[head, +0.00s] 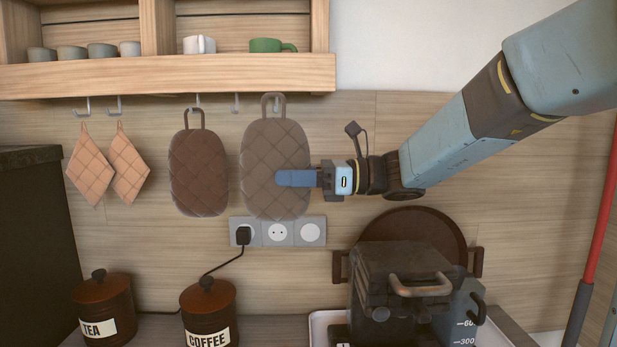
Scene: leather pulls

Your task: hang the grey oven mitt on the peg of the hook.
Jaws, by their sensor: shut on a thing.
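The grey oven mitt (262,150) is quilted and upright, with a loop (273,97) at its top. My gripper (297,179) comes in from the right and is shut on the lower right part of the mitt. The loop overlaps the lower edge of the shelf in the head view. A hook seems to show inside the loop, but I cannot tell whether the loop is around its peg or in front of it. A bare hook (237,103) hangs just left of the mitt's top.
A brown mitt (198,170) and checked potholders (89,168) hang to the left under the wooden shelf (200,75). Sockets (278,232) sit on the wall just below the mitt. Canisters (207,312), a coffee machine (405,290) and a round tray (413,228) stand below.

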